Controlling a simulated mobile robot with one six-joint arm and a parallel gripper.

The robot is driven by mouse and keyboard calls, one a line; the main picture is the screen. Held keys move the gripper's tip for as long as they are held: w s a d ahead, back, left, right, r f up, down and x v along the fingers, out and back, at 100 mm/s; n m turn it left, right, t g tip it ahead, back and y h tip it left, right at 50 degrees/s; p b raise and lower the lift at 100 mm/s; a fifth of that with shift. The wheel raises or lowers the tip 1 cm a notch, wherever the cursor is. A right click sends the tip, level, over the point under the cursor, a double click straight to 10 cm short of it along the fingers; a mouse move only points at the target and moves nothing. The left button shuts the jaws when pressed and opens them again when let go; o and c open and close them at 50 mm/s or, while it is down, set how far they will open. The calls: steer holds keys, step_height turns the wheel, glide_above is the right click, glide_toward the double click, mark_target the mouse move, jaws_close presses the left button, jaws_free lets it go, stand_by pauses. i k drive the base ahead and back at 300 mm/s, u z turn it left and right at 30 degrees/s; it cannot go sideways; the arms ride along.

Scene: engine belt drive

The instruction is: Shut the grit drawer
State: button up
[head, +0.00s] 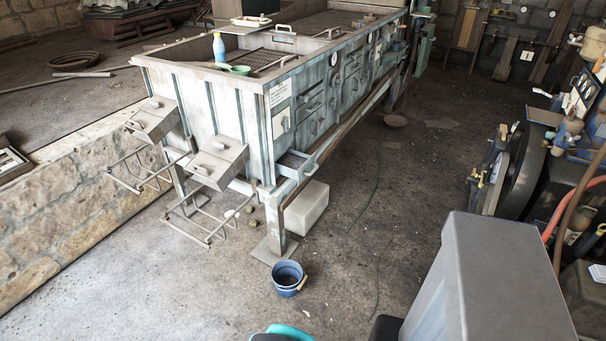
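A small open drawer (297,166) sticks out low on the long front side of the weathered blue-grey bench (240,110), close to its near corner. It looks like the grit drawer, but I can read no label that confirms this. Its inside looks dark, and its contents cannot be made out. Other drawers (310,110) higher on the same side look shut. My gripper is not in view, so I cannot tell its state or its place relative to the drawer.
A blue bucket (288,278) stands on the floor before the bench leg. A pale block (307,207) lies under the bench. Two grey boxes (217,165) with wire racks project from the bench end. Machinery (520,165) stands right. The floor between (400,190) is mostly clear.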

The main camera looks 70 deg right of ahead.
mark_target(294, 164)
steer(key=u, duration=1.25)
steer(key=k, duration=0.15)
steer(key=z, duration=3.65)
steer(key=i, duration=1)
steer(key=z, duration=0.15)
steer(key=k, duration=0.15)
steer(key=u, duration=0.05)
